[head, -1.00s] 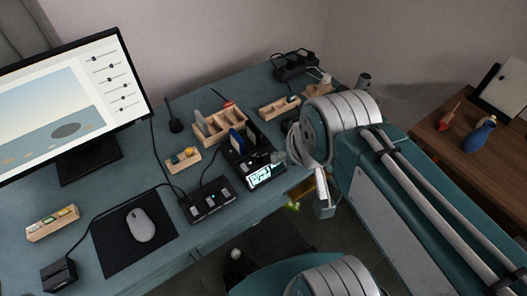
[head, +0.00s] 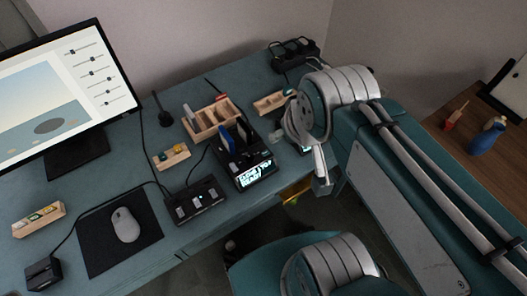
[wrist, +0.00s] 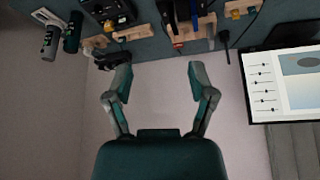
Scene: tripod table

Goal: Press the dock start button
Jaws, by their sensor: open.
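A black dock (head: 241,160) stands near the desk's front edge in the head view, with a blue upright piece in it and a lit text display (head: 256,175) on its front. The display text is too blurred to read surely, and I cannot make out a start button. My gripper (wrist: 158,76) is open and empty in the wrist view, its two fingers wide apart against the bare wall. Blue and dark upright pieces (wrist: 170,14) show at the wrist view's top edge.
A black button box (head: 196,201) stands left of the dock, a wooden organiser (head: 208,124) behind it. A mouse (head: 125,224) on a pad, a monitor (head: 62,85) and a power strip (head: 295,54) share the desk. Another black device (wrist: 108,12) shows in the wrist view.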

